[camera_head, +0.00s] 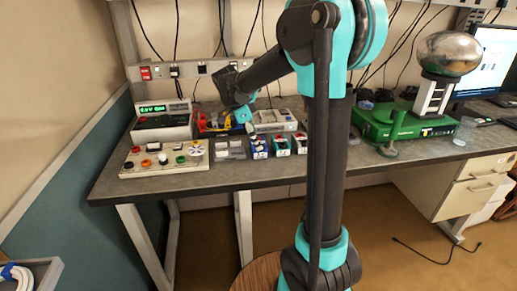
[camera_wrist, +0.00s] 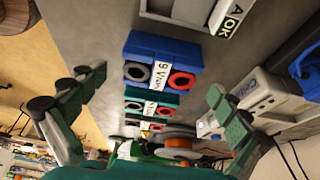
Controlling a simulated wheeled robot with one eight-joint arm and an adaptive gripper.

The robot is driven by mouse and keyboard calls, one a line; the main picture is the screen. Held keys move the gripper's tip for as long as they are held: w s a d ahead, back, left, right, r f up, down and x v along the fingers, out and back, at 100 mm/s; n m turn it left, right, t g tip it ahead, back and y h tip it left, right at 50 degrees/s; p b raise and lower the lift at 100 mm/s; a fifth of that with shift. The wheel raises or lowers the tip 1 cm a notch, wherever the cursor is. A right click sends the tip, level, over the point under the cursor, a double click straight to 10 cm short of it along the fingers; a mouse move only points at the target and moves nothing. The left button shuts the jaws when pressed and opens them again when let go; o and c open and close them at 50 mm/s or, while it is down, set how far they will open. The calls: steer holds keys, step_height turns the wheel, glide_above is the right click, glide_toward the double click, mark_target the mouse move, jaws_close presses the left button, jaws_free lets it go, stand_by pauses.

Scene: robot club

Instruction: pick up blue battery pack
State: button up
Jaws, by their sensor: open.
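The blue battery pack (camera_wrist: 165,50) lies on the grey bench in the wrist view, with a white "9 V" label and a black and a red round terminal facing me. In the head view, a small blue pack (camera_head: 259,148) sits near the bench's front edge. My gripper (camera_wrist: 157,85) is open, its green fingers spread to the left and right of the pack, apparently not touching it. In the head view my gripper (camera_head: 246,118) is over the bench, just behind the row of packs, partly hidden and small.
A green pack (camera_wrist: 152,102) and more packs line up beyond the blue one. A grey labelled unit (camera_wrist: 195,14) is close on the other side. A white instrument (camera_wrist: 262,105) stands near my right finger. A panel with knobs (camera_head: 165,158) is at the bench's left.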

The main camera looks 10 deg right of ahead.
steer(key=shift+x, duration=1.3)
steer(key=shift+c, duration=0.6)
steer(key=c, duration=1.4)
steer(key=shift+o, duration=0.2)
steer(key=shift+r, duration=0.1)
